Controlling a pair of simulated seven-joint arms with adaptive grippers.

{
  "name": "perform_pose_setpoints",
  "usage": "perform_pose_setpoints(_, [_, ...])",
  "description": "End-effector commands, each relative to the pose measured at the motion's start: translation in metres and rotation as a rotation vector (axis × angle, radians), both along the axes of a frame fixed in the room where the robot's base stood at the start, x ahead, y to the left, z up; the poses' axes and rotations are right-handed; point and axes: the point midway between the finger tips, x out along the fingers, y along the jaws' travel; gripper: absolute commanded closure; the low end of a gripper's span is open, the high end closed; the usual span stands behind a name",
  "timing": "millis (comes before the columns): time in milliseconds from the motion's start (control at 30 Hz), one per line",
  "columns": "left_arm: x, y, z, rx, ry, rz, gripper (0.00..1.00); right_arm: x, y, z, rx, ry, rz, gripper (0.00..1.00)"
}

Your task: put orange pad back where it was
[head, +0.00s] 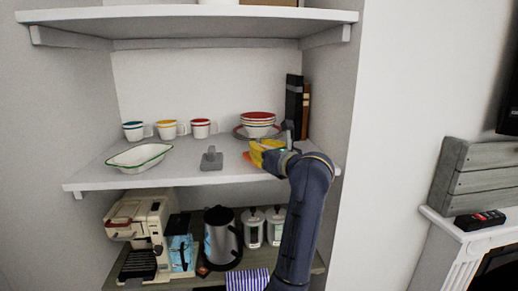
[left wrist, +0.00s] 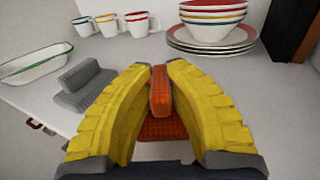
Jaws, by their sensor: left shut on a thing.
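The orange pad (left wrist: 165,130) has a flat ridged base and an upright handle. My left gripper (left wrist: 160,95) is shut on the handle, with a yellow finger on each side. In the head view the left gripper (head: 258,152) is at the right part of the middle shelf (head: 185,178), in front of the stacked bowls. Only a little of the orange pad (head: 257,164) shows there, below the fingers. I cannot tell whether its base touches the shelf. My right gripper is not in view.
A grey pad with a handle (head: 211,161) sits left of the gripper. Further left is a white green-rimmed dish (head: 139,158). Several mugs stand behind. Bowls (head: 258,123) on plates and dark books (head: 293,103) are at the back right. A side wall bounds the shelf's right.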

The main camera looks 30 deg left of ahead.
Motion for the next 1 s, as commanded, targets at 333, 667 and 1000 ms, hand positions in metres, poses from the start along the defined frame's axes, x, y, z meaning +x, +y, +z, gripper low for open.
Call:
perform_pose_setpoints(333, [0.0, 0.0, -0.002, 0.0, -0.001, 0.0, 1.0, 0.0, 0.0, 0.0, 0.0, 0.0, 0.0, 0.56])
perform_pose_setpoints(667, [0.0, 0.0, -0.003, 0.0, -0.001, 0.0, 0.63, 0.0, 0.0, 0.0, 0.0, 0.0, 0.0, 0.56])
perform_pose_setpoints(1000, [-0.004, -0.011, 0.0, -0.002, -0.001, -0.002, 0.63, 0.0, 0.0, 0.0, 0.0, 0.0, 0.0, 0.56])
